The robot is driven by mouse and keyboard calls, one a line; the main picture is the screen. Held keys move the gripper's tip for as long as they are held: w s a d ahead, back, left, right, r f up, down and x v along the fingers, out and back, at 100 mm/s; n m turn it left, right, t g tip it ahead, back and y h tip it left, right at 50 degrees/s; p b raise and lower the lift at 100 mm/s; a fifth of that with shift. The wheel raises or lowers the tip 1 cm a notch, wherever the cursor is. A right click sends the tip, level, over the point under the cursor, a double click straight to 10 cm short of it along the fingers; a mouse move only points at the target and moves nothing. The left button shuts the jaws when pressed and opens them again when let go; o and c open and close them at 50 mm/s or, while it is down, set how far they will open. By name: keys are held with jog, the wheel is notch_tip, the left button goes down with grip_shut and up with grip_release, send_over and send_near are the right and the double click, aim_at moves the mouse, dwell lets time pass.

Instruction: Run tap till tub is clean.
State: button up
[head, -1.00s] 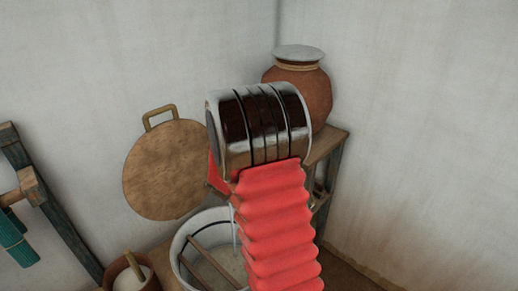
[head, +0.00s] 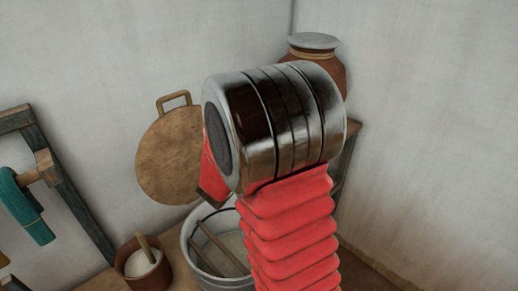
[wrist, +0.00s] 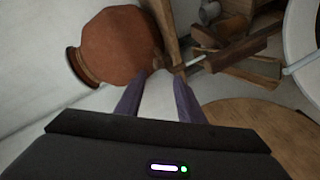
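The white tub (head: 191,259) stands low in the head view, partly behind my arm. It holds something pale, with a wooden stick leaning in it; its rim shows in the wrist view (wrist: 290,35). A brown clay pot (wrist: 118,45) is at the upper left of the wrist view, with a small brown piece, perhaps the tap (wrist: 163,64), beside it. A thin pale streak, perhaps water, runs towards the tub. My gripper (wrist: 160,82) is open, its fingertips apart and near the brown piece; I cannot tell whether they touch it. The head view hides the gripper.
A round wooden board (head: 168,158) hangs on the wall left of my arm and shows in the wrist view (wrist: 265,125). A clay bowl (head: 145,277) with white contents and a stick stands left of the tub. A teal bundle (head: 27,207) hangs on the wooden frame (head: 75,205).

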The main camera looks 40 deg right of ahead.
jog(key=shift+m+g+h, duration=0.5)
jog(key=shift+m+g, duration=0.2)
jog(key=shift+g, duration=0.1)
jog(key=s+d, duration=0.1)
jog(key=d, duration=0.1)
jog(key=s+d, duration=0.1)
jog(key=d, duration=0.1)
jog(key=s+d, duration=0.2)
jog(key=c, duration=0.6)
jog(key=s+d, duration=0.1)
jog(key=d, duration=0.2)
jog(key=s+d+r+m+g, duration=0.1)
jog(key=d, duration=0.1)
jog(key=s+d+m, duration=0.1)
jog(key=d, duration=0.2)
jog(key=shift+s+d+r+g+h, duration=0.2)
jog(key=shift+d+r+g+h, duration=0.1)
jog(key=shift+d+g, duration=0.1)
grip_shut()
jog(key=s+d+r+m+t+y, duration=0.1)
jog(key=d+r+m+t+y, duration=0.15)
jog(key=d+y, duration=0.9)
jog(key=w+a+r+t+y, duration=0.1)
jog(key=a+y, duration=0.3)
jog(key=a, duration=0.4)
jog(key=shift+w+a+r+t+y, duration=0.35)
jog(key=shift+w+a+r, duration=0.05)
jog(key=shift+r, duration=0.05)
jog(key=shift+m, duration=0.25)
